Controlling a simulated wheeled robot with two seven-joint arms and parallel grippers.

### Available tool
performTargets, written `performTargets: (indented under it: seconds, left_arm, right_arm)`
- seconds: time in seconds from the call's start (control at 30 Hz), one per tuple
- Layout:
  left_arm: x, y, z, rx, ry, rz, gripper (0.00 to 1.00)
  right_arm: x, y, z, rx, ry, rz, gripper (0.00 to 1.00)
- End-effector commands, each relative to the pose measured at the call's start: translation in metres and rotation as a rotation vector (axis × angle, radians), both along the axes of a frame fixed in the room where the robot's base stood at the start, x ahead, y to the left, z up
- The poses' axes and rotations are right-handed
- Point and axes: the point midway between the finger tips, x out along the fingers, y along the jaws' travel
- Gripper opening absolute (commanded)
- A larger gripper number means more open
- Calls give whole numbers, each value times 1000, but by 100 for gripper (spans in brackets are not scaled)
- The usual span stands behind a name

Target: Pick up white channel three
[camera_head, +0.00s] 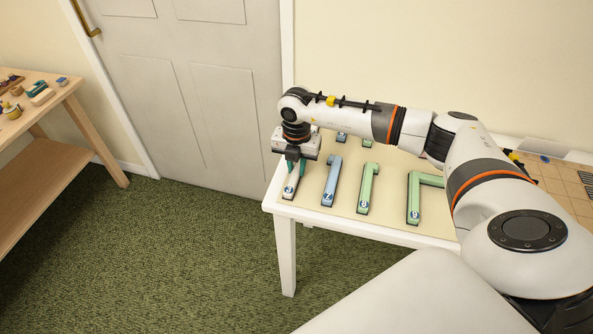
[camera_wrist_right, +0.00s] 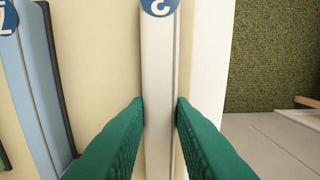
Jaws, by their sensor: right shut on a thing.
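The white channel (camera_head: 291,187) lies at the left end of the white table, with a blue number disc at its near end. In the right wrist view the white channel (camera_wrist_right: 158,80) runs between my green fingertips, its disc cut by the top edge. My right gripper (camera_head: 296,168) points down over the channel and is shut on it. In the right wrist view the fingers of my right gripper (camera_wrist_right: 160,112) stand on both sides of it. The channel appears to be still at table level. My left gripper is not in view.
A blue channel (camera_head: 331,181) lies just right of the white one, then green channels (camera_head: 367,188) and (camera_head: 413,197). The white table's (camera_head: 386,229) left edge is close to the white channel. A wooden workbench (camera_head: 45,158) stands at far left; carpet lies between.

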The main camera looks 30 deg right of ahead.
Motion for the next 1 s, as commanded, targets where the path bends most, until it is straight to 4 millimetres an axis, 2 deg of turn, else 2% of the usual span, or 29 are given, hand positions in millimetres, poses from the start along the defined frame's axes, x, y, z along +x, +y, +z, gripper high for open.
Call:
performTargets:
  seconds: [0.27,0.37,0.7,0.83,1.0]
  left_arm:
    - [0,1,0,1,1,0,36]
    - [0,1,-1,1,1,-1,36]
    - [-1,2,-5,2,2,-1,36]
    - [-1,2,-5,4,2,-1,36]
    - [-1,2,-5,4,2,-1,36]
  right_arm:
    - [1,0,4,1,-2,0,0]
    - [1,0,16,0,-4,-1,0]
    - [1,0,81,0,-5,0,0]
    - [1,0,95,1,-2,-1,0]
    - [0,0,101,0,0,-1,0]
